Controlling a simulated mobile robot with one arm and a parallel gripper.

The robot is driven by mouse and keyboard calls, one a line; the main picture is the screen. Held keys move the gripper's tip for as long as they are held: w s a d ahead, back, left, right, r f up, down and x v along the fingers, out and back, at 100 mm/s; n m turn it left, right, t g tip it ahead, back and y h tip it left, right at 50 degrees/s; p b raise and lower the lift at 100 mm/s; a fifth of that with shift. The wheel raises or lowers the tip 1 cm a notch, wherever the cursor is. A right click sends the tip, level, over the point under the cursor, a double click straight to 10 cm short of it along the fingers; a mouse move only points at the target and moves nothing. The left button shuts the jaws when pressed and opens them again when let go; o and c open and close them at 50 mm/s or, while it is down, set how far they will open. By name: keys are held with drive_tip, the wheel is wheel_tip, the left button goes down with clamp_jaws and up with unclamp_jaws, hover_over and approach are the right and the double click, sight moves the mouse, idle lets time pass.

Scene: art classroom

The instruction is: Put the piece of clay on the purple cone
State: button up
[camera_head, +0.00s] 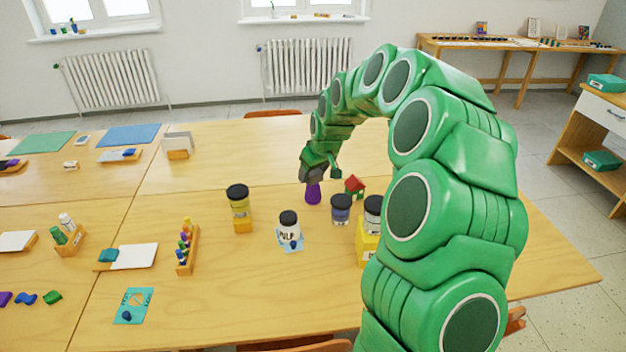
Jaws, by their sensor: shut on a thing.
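The purple cone (313,194) stands upright on the wooden table, near the middle of the view. My gripper (318,168) points down directly above it at the end of my green arm. A grey lump (311,174), which looks like the piece of clay, is at the fingers, and my gripper appears shut on it. The lump is just over the cone's tip and overlaps it in the view. I cannot tell whether the two touch. The fingers are small here and partly hide the lump.
A small red-roofed house (354,187) stands close right of the cone. A purple-labelled jar (341,209), a white PULP jar (289,230) and a yellow jar (239,208) stand nearby. A dark-lidded jar on a yellow box (367,249) is beside my arm.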

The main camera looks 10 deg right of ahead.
drive_tip(key=w+d, duration=0.2)
drive_tip(key=m, duration=0.1)
hover_over(313, 190)
drive_tip(key=w, duration=0.2)
drive_tip(key=shift+s+d+f, duration=0.1)
drive_tip(key=shift+d+f, duration=0.05)
drive_tip(key=shift+f, duration=2.05)
drive_tip(key=shift+d+f, duration=0.1)
drive_tip(key=shift+f, duration=3.55)
drive_tip(key=shift+f, duration=0.1)
drive_tip(key=o, duration=1.2)
drive_tip(key=shift+c, duration=0.2)
